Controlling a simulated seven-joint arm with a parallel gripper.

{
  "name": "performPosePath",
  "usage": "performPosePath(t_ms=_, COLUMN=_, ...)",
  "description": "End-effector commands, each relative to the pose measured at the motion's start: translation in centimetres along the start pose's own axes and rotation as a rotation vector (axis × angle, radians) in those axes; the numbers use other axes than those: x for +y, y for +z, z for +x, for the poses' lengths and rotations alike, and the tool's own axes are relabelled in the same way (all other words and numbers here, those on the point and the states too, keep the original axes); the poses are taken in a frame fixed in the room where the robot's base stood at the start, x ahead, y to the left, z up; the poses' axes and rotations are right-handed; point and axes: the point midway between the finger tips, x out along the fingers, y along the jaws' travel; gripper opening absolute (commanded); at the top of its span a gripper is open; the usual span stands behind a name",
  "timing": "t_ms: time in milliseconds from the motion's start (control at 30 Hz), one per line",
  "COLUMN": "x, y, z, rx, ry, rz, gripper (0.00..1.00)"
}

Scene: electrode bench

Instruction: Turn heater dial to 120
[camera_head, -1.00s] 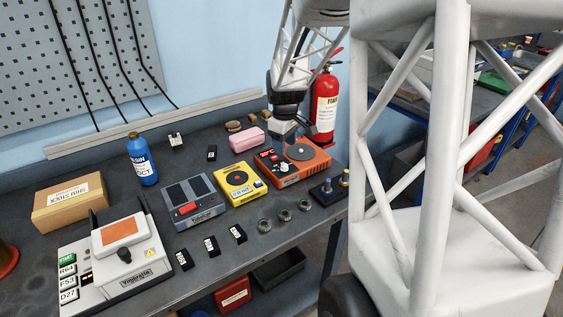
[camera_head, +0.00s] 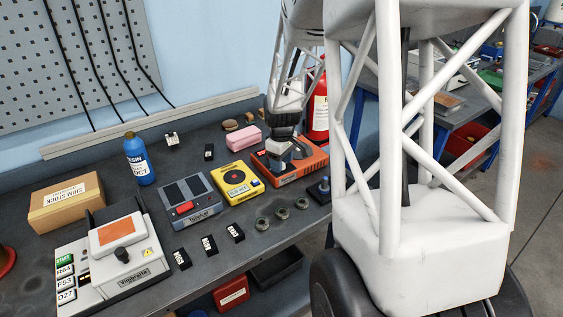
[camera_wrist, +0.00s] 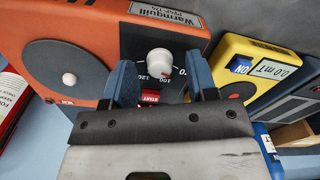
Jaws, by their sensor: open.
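The heater is an orange box labelled Warmquill. It shows in the wrist view (camera_wrist: 112,30) with a grey round plate, and in the head view (camera_head: 312,163) partly hidden by my arm. Its white dial (camera_wrist: 159,63) stands on a dark panel with printed numbers; 100 and 120 are readable beside it. I cannot tell where the dial points. My gripper (camera_wrist: 162,74) is open, its two blue fingers either side of the dial, apart from it in this view. A red START button (camera_wrist: 150,97) shows between the fingers. In the head view, my gripper (camera_head: 283,160) is over the heater.
A yellow meter reading 0.0 mT (camera_wrist: 255,70) stands close beside the heater; it also shows in the head view (camera_head: 236,180). Several ring-shaped parts (camera_head: 281,213) lie in front. A pink block (camera_head: 245,138) and a red fire extinguisher (camera_head: 318,110) are behind.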

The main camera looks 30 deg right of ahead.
Motion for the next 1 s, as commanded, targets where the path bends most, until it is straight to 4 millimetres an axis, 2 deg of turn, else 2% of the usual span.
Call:
performPosePath(t_ms=367, x=-0.01, y=0.01, z=0.35, rx=0.0, ry=0.0, rz=0.0, gripper=0.53)
performPosePath(t_ms=600, x=-0.01, y=0.01, z=0.34, rx=0.0, ry=0.0, rz=0.0, gripper=0.16)
performPosePath(t_ms=700, x=-0.02, y=0.01, z=0.33, rx=0.0, ry=0.0, rz=0.0, gripper=0.04)
performPosePath(t_ms=1000, x=-0.02, y=0.01, z=0.32, rx=0.0, ry=0.0, rz=0.028, gripper=0.04)
